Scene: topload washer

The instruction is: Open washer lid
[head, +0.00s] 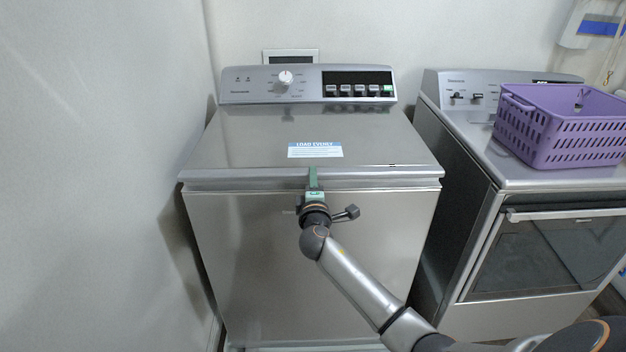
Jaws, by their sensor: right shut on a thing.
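The topload washer (310,270) stands in the middle of the head view with a plain steel front. Its lid (240,145) lies flat, or nearly so, with a blue and white label (315,149) near the front. My right gripper (313,178) is at the middle of the lid's front edge, its green fingers pointing up at the rim. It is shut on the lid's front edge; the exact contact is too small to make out. My right arm comes in from the lower right, in front of the washer. My left gripper does not show.
The control panel (308,84) with a white knob stands behind the lid. A second appliance (470,150) stands to the right, across a narrow gap, with a purple basket (560,125) on top. A wall (100,180) is close on the left.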

